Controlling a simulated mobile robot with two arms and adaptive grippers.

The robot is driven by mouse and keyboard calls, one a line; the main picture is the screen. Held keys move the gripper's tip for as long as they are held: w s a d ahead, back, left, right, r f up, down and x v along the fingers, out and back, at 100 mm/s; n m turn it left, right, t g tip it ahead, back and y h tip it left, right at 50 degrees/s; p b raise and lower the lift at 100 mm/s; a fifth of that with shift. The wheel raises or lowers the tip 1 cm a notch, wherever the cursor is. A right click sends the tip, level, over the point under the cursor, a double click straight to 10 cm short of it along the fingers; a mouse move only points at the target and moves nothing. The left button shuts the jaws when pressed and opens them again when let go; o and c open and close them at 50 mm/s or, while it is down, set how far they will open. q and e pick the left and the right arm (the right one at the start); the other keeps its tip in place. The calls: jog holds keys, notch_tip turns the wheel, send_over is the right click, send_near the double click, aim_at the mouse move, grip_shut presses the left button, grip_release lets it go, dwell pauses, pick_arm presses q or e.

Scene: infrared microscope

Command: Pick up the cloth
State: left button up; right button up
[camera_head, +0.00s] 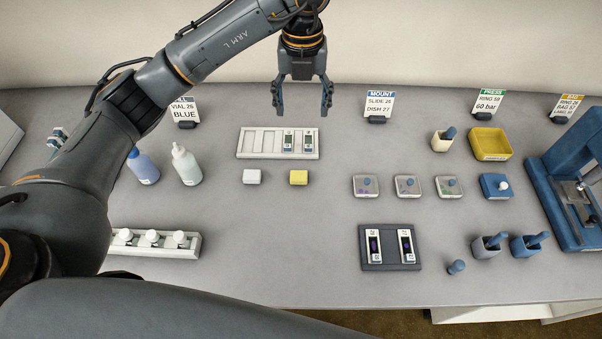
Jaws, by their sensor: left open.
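No spread-out cloth shows clearly. A small white block-like piece (251,176) and a small yellow one (298,177) lie side by side on the grey table, just in front of a white slide tray; either could be a folded cloth, but I cannot tell. My left gripper (302,110) is open and empty, fingers pointing down, at the back of the table above and behind the tray. It is apart from both pieces. My right gripper is not in view.
The white slide tray (262,142) holds two slides at its right. Bottles (186,166) stand to the left, a vial rack (153,243) front left. Lidded dishes (407,186), a dark slide holder (390,261) and a blue press (565,190) are right. The front middle is clear.

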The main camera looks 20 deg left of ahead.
pick_arm(q)
notch_tip(320, 180, down, 3)
jog(key=s+b, duration=0.1)
jog(key=b, duration=0.2)
pick_arm(e)
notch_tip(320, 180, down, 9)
jog(key=b, duration=0.5)
pick_arm(q)
jog(key=p, duration=0.2)
send_over(299, 175)
jog(key=f, duration=1.3)
jog(key=shift+w+d+f, duration=0.2)
jog(key=shift+f, duration=0.15)
jog(key=f, duration=0.1)
jog(key=f+p, duration=0.1)
jog(key=f, duration=0.1)
jog(key=f+p, duration=0.1)
jog(key=f, duration=0.1)
jog(key=shift+s+a, duration=0.25)
jog(key=shift+a, duration=0.05)
jog(key=shift+f, duration=0.15)
jog(key=c, duration=0.8)
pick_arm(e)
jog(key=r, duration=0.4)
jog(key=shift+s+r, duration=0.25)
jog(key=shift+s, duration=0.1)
